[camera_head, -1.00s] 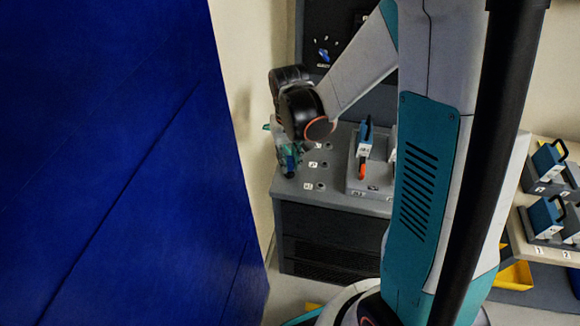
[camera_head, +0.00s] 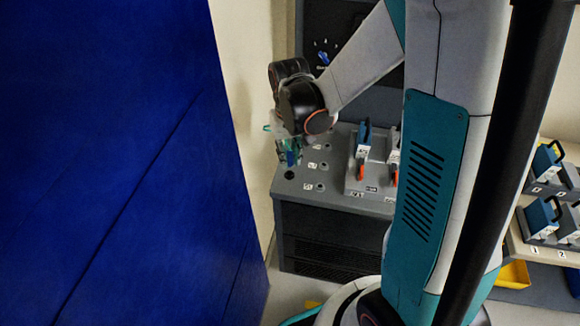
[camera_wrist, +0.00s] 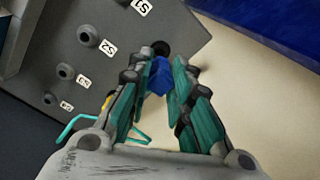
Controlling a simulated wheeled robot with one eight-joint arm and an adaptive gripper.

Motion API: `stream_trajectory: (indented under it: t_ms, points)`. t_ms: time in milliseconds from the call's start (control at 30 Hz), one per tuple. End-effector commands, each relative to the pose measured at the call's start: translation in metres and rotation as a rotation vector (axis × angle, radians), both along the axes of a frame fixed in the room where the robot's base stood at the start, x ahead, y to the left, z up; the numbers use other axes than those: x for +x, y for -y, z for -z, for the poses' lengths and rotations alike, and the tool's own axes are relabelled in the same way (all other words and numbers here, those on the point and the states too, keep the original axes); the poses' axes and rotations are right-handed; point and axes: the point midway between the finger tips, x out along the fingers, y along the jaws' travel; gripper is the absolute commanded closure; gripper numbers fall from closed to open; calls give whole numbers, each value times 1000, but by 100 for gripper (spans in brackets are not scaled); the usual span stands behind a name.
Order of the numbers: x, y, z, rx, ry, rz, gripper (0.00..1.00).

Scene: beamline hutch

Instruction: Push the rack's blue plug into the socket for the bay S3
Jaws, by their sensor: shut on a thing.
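My gripper (camera_wrist: 153,92) is shut on the blue plug (camera_wrist: 158,76), which sits between its teal-padded fingers. In the head view my gripper (camera_head: 289,152) and the blue plug (camera_head: 291,158) are above the left end of the grey bench top. A dark round hole (camera_head: 289,175) shows just below the plug; the plug appears apart from it. A row of raised round sockets crosses the grey top in the wrist view. The socket by the S2 label (camera_wrist: 83,35) is clear; the socket beside the label that looks like S3 (camera_wrist: 65,71) appears empty. The plug's tip is hard to make out.
A grey rack (camera_head: 352,182) with blue-and-white handled units stands right of the sockets. A pale wall (camera_head: 243,120) is close on the left, with a large blue panel (camera_head: 120,170) nearer. A thin teal bent piece (camera_wrist: 72,124) sticks out beside my fingers.

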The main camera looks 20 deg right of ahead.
Motion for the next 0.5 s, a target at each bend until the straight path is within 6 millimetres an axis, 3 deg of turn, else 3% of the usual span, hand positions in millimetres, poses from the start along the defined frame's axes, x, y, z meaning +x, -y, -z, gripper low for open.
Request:
stream_trajectory:
  t_ms: [500]
  points:
    - [0,0,-25,0,0,0,100]
